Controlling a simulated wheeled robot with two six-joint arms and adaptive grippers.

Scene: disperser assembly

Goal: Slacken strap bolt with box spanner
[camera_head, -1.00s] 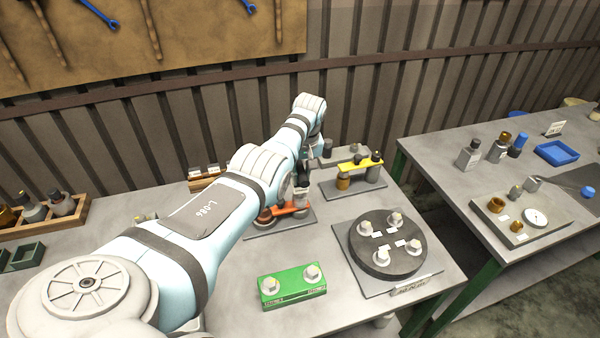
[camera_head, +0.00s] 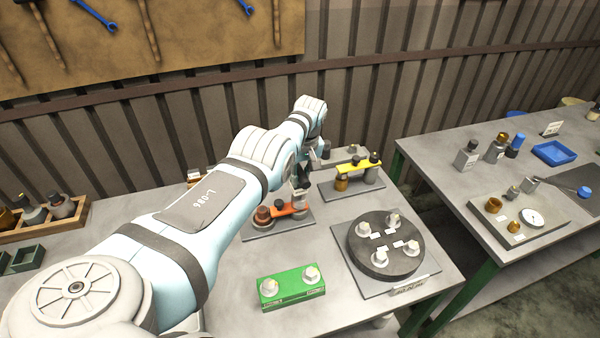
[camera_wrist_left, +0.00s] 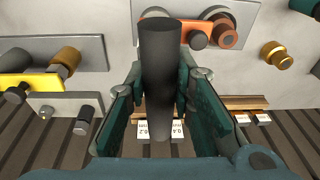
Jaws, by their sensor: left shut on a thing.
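My left gripper (camera_head: 303,186) is above the orange strap (camera_head: 290,209) at the back middle of the bench. In the left wrist view, its teal fingers (camera_wrist_left: 162,100) are shut on a dark grey cylinder, the box spanner (camera_wrist_left: 160,75). The spanner's far end points toward the plate that carries the orange strap (camera_wrist_left: 198,32) and hides part of it. I cannot tell whether the spanner touches a bolt. A brown round post (camera_head: 262,216) stands at the strap's left end. A yellow strap (camera_head: 358,167) sits on another plate to the right. My right gripper is out of view.
A green block (camera_head: 291,287) with two bolts lies in front. A dark round flange (camera_head: 385,246) with several bolts is at right. A wooden rack (camera_head: 50,218) stands at left. A second bench (camera_head: 450,180) is beyond a gap at right.

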